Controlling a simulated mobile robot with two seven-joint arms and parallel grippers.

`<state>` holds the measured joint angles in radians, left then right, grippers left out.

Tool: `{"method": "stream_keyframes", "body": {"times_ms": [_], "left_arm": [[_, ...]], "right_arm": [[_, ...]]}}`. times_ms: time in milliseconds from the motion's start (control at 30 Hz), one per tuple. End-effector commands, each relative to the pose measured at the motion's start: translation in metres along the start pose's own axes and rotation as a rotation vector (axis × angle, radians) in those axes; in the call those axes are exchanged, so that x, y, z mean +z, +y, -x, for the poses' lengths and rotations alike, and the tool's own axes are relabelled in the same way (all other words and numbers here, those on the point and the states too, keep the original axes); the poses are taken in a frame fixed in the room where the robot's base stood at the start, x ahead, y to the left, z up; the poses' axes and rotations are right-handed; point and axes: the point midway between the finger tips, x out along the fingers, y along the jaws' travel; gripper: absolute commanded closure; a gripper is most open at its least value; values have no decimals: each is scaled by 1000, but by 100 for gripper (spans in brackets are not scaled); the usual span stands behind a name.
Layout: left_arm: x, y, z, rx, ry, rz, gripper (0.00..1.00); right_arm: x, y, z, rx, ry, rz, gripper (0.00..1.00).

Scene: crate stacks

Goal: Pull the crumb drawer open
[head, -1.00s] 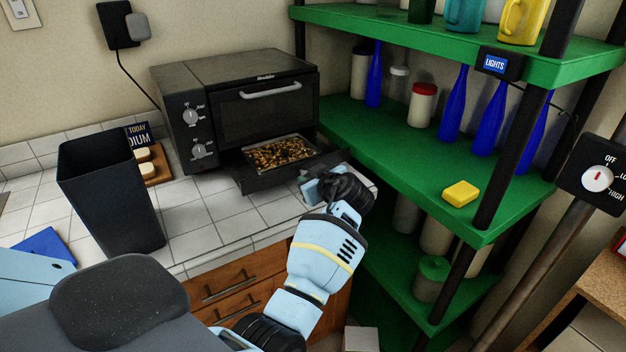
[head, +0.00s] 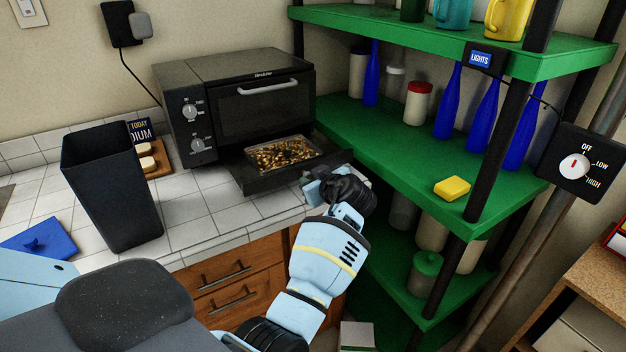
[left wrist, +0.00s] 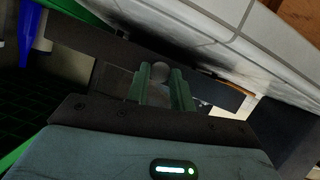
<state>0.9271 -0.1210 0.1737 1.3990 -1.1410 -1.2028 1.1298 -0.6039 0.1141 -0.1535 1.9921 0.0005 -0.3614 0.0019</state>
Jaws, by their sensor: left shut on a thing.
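The crumb drawer (head: 268,180) is a dark, shallow drawer low at the front of the black toaster oven (head: 235,105). It stands partly out over the tiled counter, with a tray of brown crumbs (head: 285,155) showing inside. My left gripper (head: 318,188) is at the drawer's front, near its right end. In the left wrist view its two fingers (left wrist: 165,92) are shut around a small round knob (left wrist: 159,72) on the dark drawer front (left wrist: 100,52). The fingers partly hide the knob. My right gripper is not in view.
A green shelf unit (head: 390,150) with bottles and jars stands close to the right of the oven and my left arm. A tall black bin (head: 112,190) stands on the counter to the left. Wooden drawers (head: 235,285) are below the counter.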

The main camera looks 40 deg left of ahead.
Motion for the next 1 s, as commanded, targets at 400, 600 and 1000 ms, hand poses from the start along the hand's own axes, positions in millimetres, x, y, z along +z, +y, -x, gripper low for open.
{"method": "stream_keyframes", "body": {"times_ms": [400,600,1000], "left_arm": [[-1,0,0,0,1,1,55],[0,0,2,1,0,1,55],[1,0,57,1,-2,1,55]], "right_arm": [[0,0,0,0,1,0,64],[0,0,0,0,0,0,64],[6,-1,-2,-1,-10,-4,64]]}}
